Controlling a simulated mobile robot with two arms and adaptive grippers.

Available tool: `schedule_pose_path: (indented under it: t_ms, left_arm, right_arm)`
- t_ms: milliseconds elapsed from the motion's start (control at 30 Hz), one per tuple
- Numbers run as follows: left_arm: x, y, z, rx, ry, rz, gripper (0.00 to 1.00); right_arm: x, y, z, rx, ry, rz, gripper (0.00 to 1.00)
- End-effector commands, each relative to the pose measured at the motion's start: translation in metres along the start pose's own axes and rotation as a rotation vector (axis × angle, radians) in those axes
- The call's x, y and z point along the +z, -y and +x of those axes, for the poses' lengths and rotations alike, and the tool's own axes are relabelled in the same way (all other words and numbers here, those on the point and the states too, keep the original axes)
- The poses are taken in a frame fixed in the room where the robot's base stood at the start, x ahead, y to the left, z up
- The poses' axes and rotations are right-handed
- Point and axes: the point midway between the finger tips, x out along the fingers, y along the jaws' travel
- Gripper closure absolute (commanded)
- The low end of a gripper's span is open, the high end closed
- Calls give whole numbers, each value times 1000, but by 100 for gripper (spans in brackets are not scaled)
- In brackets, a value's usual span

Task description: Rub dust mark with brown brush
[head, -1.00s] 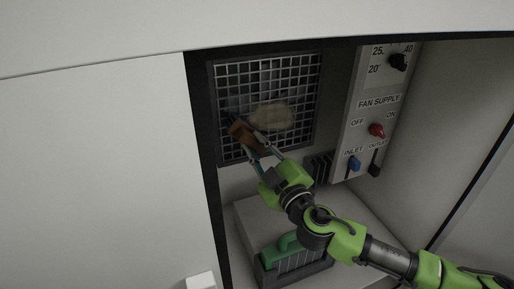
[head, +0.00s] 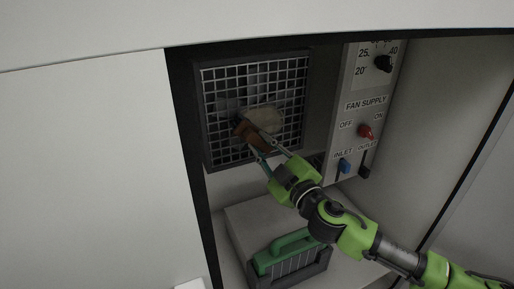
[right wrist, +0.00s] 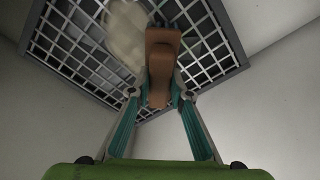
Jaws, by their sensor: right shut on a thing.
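The dust mark (head: 266,117) is a pale beige patch on the square fan grille (head: 212,150). It also shows in the right wrist view (right wrist: 122,30), left of the brush. My right gripper (head: 268,150) is shut on the brown brush (head: 247,134) and holds it up against or just before the grille. In the head view the brush overlaps the lower left part of the dust mark. In the right wrist view the brush (right wrist: 160,60) sits between the fingertips. Whether it touches the grille I cannot tell. My left gripper is not in view.
A control panel (head: 358,125) with a red knob (head: 365,131), a blue lever (head: 344,166) and a black knob (head: 383,64) stands right of the grille. A green-handled thing (head: 289,252) sits on the ledge below my arm. White cabinet walls enclose the recess.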

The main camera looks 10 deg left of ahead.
Motion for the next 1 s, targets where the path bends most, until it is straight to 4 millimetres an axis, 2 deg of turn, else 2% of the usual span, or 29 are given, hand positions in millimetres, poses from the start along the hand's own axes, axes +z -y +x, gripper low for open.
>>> schedule_pose_path:
  t_ms: [200, 467, 833, 1000]
  left_arm:
    - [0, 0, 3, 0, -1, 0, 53]
    - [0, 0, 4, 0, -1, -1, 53]
    - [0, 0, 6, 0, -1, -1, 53]
    - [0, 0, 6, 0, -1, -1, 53]
  right_arm:
    - [15, -14, 0, 1, 2, 0, 98]
    - [22, -22, 0, 2, 0, 0, 98]
    - [44, -43, 0, 4, 5, 0, 98]
    - [49, -49, 0, 4, 3, -1, 98]
